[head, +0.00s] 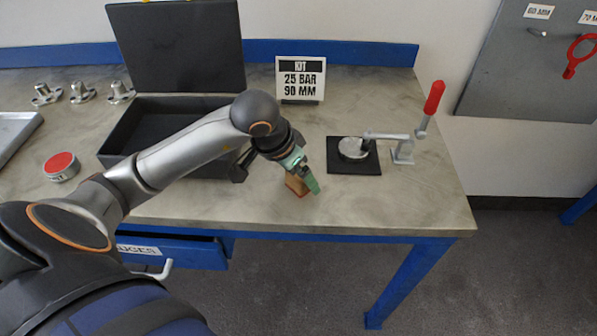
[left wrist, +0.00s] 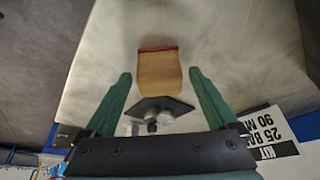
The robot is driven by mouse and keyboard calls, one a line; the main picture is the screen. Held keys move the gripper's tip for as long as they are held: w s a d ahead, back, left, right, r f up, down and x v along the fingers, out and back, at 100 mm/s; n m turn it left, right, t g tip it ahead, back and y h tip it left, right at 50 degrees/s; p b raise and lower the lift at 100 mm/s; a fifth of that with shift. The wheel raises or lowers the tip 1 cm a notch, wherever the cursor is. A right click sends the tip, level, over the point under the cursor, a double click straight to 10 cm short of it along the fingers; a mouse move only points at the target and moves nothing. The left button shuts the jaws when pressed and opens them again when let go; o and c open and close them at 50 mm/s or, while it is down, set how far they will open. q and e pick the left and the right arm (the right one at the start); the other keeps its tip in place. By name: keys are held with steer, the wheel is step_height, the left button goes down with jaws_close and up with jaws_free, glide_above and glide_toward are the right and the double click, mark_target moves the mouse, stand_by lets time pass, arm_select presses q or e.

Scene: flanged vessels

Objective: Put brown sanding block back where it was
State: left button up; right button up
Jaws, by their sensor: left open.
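The brown sanding block (head: 296,184) stands on the grey bench top near its front edge, right of the open case. In the left wrist view it is a tan block (left wrist: 159,72) with a red strip along one end. My left gripper (head: 303,178) is over the block, its green fingers open. In the left wrist view the fingers (left wrist: 160,76) stand on either side of the block with gaps on both sides, not gripping it. One finger partly hides the block in the head view. My right gripper is not in view.
An open dark case (head: 118,146) lies behind my left arm. A toggle clamp (head: 404,148) with a red handle stands beside a black plate (head: 341,167) holding a metal disc. A kit sign (head: 301,78) stands at the back. A red-topped round tin (head: 61,167) is at left.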

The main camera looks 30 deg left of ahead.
arm_select(q)
steer(key=shift+r+p, duration=0.35)
steer(key=shift+p, duration=0.05)
steer(key=v, duration=1.1)
steer(key=shift+s+r, duration=0.2)
steer(key=shift+r, duration=0.05)
